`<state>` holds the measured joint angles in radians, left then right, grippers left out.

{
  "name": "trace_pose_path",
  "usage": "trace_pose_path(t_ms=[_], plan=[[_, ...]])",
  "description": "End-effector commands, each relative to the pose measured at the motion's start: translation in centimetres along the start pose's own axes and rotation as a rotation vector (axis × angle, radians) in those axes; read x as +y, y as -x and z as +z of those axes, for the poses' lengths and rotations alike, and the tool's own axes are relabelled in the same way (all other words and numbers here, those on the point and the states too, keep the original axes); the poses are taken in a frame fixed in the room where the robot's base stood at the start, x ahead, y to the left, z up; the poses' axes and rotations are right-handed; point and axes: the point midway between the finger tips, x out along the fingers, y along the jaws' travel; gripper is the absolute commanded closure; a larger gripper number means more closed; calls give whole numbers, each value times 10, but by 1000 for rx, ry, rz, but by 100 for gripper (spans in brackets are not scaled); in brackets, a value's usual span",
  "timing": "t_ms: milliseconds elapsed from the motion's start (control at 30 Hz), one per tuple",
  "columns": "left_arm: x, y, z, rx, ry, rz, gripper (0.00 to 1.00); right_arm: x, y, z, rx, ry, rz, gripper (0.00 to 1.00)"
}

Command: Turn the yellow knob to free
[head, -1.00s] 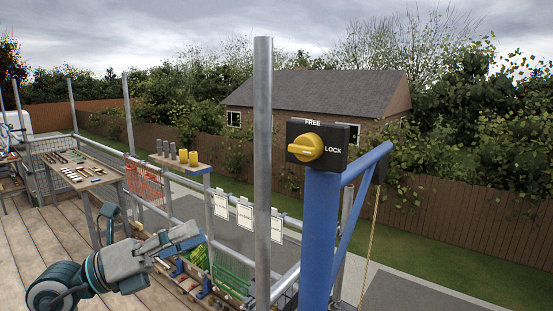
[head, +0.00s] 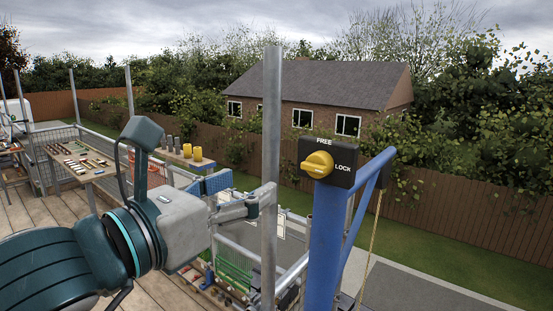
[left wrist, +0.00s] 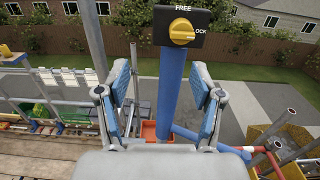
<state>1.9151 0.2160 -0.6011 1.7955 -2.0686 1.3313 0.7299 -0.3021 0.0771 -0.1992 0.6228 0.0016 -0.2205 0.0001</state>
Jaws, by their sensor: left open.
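The yellow knob (head: 318,165) sits on a black plate (head: 342,176) marked FREE at the top and LOCK at the right. The plate is on top of a blue post (head: 322,240). The knob's ridge lies roughly sideways, toward the LOCK side. My left gripper (head: 244,190) is open and empty, left of the knob and lower in the head view, apart from it. In the left wrist view the knob (left wrist: 182,31) shows beyond and above the open fingers (left wrist: 162,70), with the blue post between them. My right gripper is not in view.
A grey upright pole (head: 272,120) stands close by my left fingers, left of the blue post. A rope (head: 370,240) hangs right of the post. A tool table (head: 80,160) and a small shelf with yellow and grey cylinders (head: 185,160) are at the left.

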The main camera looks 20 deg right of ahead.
Motion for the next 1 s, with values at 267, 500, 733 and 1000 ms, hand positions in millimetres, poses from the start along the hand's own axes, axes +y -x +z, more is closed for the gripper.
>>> trace_pose_path(t_ms=[267, 500, 733, 1000], plan=[[-45, -109, -3, 29, -25, -3, 33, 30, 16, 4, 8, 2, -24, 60], [-57, -138, -5, 31, -29, -7, 33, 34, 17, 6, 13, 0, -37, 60], [-23, -105, -3, 15, -13, -5, 33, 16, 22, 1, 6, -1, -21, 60], [-33, -106, -1, 14, -18, 0, 86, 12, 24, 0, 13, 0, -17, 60]])
